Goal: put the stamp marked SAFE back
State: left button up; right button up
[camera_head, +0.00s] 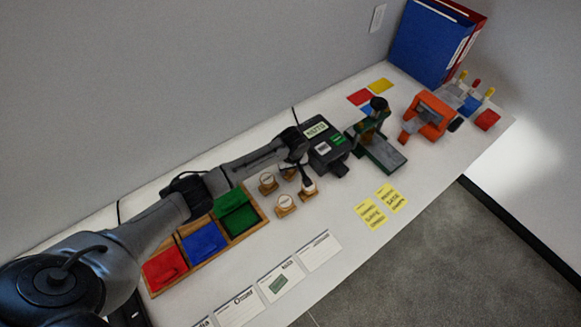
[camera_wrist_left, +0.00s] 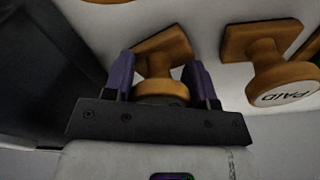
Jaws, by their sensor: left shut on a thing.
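My left gripper (camera_head: 304,174) reaches in from the left over a group of small wooden stamps with pale round tops. In the left wrist view its two purple fingers (camera_wrist_left: 160,72) are shut on a wooden stamp (camera_wrist_left: 160,89), one finger on each side of its knob. The marking on this stamp is hidden, so I cannot read whether it says SAFE. A stamp marked PAID (camera_wrist_left: 285,88) stands beside it on the right. In the head view, other stamps stand at the left (camera_head: 267,182) and in front (camera_head: 285,204). My right gripper is not in view.
A wooden tray with red, blue and green pads (camera_head: 202,238) lies left of the stamps. A dark label machine (camera_head: 325,150) stands close on the right, with a green press (camera_head: 380,150) beyond. Cards (camera_head: 279,280) and yellow notes (camera_head: 381,206) lie along the front.

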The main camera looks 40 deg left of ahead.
pick_arm(q)
jog(key=shift+f, duration=0.15)
jog(key=o, duration=0.9)
jog(key=shift+o, duration=0.2)
jog(key=r, duration=0.3)
jog(key=r+p, duration=0.1)
jog(key=r, duration=0.3)
jog(key=d+r+p, duration=0.1)
jog(key=r, duration=0.3)
jog(key=shift+s+d, duration=0.1)
jog(key=shift+s, duration=0.1)
jog(key=shift+r+p, duration=0.3)
jog(key=shift+r, duration=0.35)
